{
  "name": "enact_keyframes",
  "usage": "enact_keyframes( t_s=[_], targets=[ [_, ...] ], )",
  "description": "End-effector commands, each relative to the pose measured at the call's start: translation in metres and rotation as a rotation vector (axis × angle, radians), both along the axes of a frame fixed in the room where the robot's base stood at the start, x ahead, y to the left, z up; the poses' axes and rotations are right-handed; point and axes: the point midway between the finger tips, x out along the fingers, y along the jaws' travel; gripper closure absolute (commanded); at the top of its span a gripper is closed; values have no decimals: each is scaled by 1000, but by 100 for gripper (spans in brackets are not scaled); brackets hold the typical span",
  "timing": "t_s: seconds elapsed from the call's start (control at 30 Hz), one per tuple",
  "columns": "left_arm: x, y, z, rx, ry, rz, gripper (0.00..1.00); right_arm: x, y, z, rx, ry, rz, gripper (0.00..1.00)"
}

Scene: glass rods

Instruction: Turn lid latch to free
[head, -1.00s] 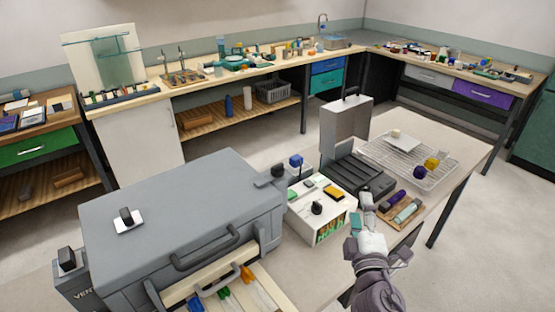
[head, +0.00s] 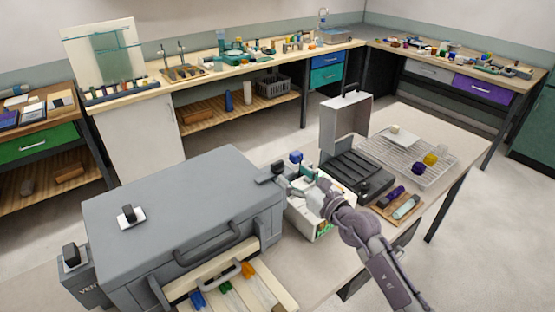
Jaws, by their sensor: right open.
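The large grey lidded box (head: 190,195) stands at the left of the near table, its lid down. A dark knob shows at that same spot, close to my fingers. My right gripper (head: 287,178) is open, its fingertips at or just beside this piece. I cannot tell whether they touch it. Its arm comes in from the lower right. My left gripper is not in view.
An open grey case (head: 347,132), a wire rack (head: 405,160) and a wooden tray (head: 383,208) lie to the right. An open drawer (head: 280,290) with coloured pieces juts out in front.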

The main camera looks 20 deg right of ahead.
Motion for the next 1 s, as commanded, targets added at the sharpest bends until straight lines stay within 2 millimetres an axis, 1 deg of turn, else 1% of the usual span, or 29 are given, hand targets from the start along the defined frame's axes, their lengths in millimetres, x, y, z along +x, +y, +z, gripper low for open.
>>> enact_keyframes(
  t_s=[0.03,0.2,0.3,0.4,0.53,0.8,0.87,1.0],
  targets=[
    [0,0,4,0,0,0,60,12,4,3,1,-1,0,36],
    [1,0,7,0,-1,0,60,43,16,2,4,-1,0,36],
    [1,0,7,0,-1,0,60,57,21,1,3,-1,1,36],
    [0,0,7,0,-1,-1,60,67,24,1,3,-1,0,36],
    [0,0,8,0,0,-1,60,73,26,0,2,0,0,36],
    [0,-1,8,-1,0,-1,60,74,27,0,3,0,0,36],
    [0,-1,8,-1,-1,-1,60,74,27,0,3,0,0,44],
    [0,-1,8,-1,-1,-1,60,73,27,0,3,0,0,68]
  ],
)
